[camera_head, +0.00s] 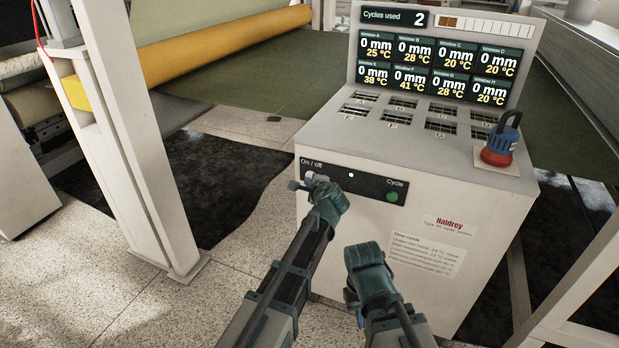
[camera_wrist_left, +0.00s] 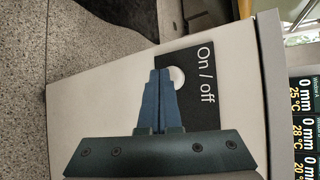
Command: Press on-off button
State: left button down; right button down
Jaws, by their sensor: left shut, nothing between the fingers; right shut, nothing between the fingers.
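The white on-off button (camera_wrist_left: 178,77) sits on a dark panel (camera_head: 372,187) under the "On / off" label on the front of the control console. In the left wrist view, the fingertips of my left gripper (camera_wrist_left: 160,76) partly cover the button. The fingers are shut and empty. In the head view, my left gripper (camera_head: 300,184) is at the panel's left end, and I cannot tell whether it touches the button. My right gripper (camera_head: 351,297) is in front of the console's lower face, apart from the panel, shut and mostly hidden by its wrist.
A small white light (camera_head: 351,175) glows on the panel. A green Cycle button (camera_head: 392,197) is at its right end. A white post (camera_head: 130,150) stands to the left.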

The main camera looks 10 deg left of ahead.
dwell(0.3)
pick_arm(q)
jog(key=shift+w+d, duration=0.1)
jog(key=shift+w, duration=0.3)
jog(key=shift+s, duration=0.4)
dwell(0.4)
jog(key=s+a, duration=0.1)
jog(key=s, duration=0.4)
jog(key=shift+s+a, duration=0.35)
jog(key=shift+s, duration=0.05)
